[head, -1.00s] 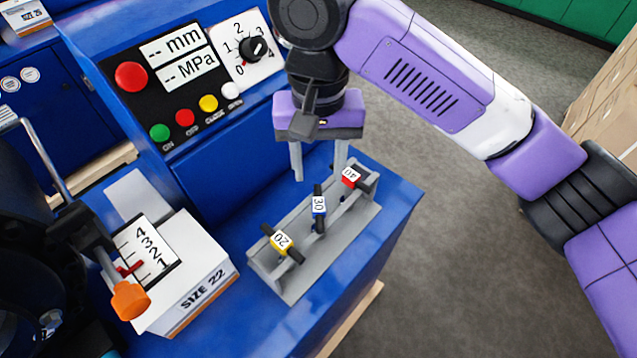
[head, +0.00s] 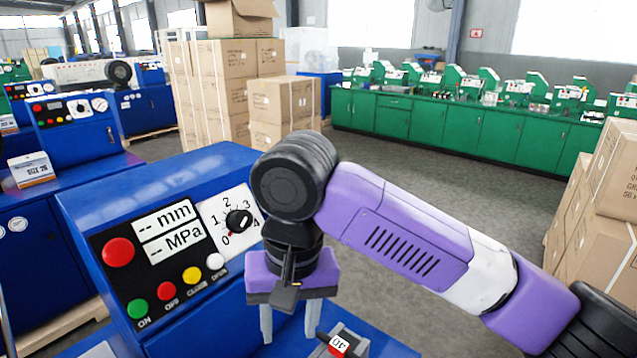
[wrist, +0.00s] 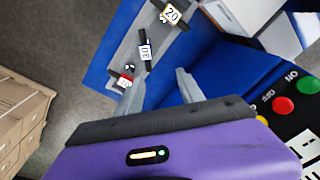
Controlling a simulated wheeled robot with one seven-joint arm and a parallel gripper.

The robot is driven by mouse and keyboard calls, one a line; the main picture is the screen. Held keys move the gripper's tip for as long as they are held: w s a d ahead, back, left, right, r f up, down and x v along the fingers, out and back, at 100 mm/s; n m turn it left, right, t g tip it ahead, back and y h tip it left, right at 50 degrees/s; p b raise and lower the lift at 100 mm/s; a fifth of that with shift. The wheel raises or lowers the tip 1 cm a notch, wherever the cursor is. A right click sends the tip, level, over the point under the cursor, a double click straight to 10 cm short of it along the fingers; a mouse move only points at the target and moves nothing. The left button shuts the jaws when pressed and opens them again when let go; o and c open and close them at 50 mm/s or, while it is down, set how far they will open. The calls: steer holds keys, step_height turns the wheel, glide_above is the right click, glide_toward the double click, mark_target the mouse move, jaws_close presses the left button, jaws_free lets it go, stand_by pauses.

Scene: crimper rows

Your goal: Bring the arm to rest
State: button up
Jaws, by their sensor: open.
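My gripper (head: 290,322) points down beside the blue machine's (head: 165,180) control panel, its two grey fingers apart with nothing between them. In the wrist view my gripper (wrist: 160,90) is also open and empty. A grey rack (wrist: 105,62) holds marked pieces: a yellow one labelled 20 (wrist: 171,13), a blue one labelled 30 (wrist: 145,50) and a red one labelled 40 (wrist: 126,80). In the head view only the red piece (head: 338,344) shows, near the bottom edge and just right of the fingers.
The panel has a dial (head: 238,221) and coloured buttons (head: 192,274) left of my gripper. Cardboard boxes (head: 605,200) stand at the right, with more boxes (head: 283,105) behind. Green cabinets (head: 440,125) line the back. The grey floor (head: 440,175) between is clear.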

steer(key=w+a+r+n+t+y, duration=0.2)
steer(key=a+r+t+y, duration=0.1)
steer(key=a+r+y, duration=0.3)
steer(key=w+a+r+n+t+y, duration=0.2)
steer(key=a+r+t+y, duration=0.15)
steer(key=a+y, duration=0.4)
steer(key=d+m+t+h, duration=0.2)
steer(key=d+m+t, duration=0.3)
steer(key=d+t, duration=0.6)
steer(key=s+d+f+m+t+h, duration=0.1)
steer(key=s+d+f+m+h, duration=0.1)
steer(key=s+d+f+h, duration=0.35)
steer(key=s+d+f+m+t+h, duration=0.2)
steer(key=d, duration=0.6)
steer(key=s+d+f+n+g+h, duration=0.1)
steer(key=s+d+f, duration=0.3)
steer(key=s, duration=0.5)
steer(key=s+d+f+g+h, duration=0.2)
steer(key=s+d+f, duration=0.3)
steer(key=s, duration=0.5)
steer(key=s+d+f+n+g+h, duration=0.1)
steer(key=s+d+f+g+h, duration=0.1)
steer(key=s+f, duration=0.4)
steer(key=s+d+g, duration=0.1)
steer(key=s+d, duration=0.1)
steer(key=s, duration=0.2)
steer(key=shift+s+d+n, duration=0.2)
steer(key=shift+d+n, duration=0.1)
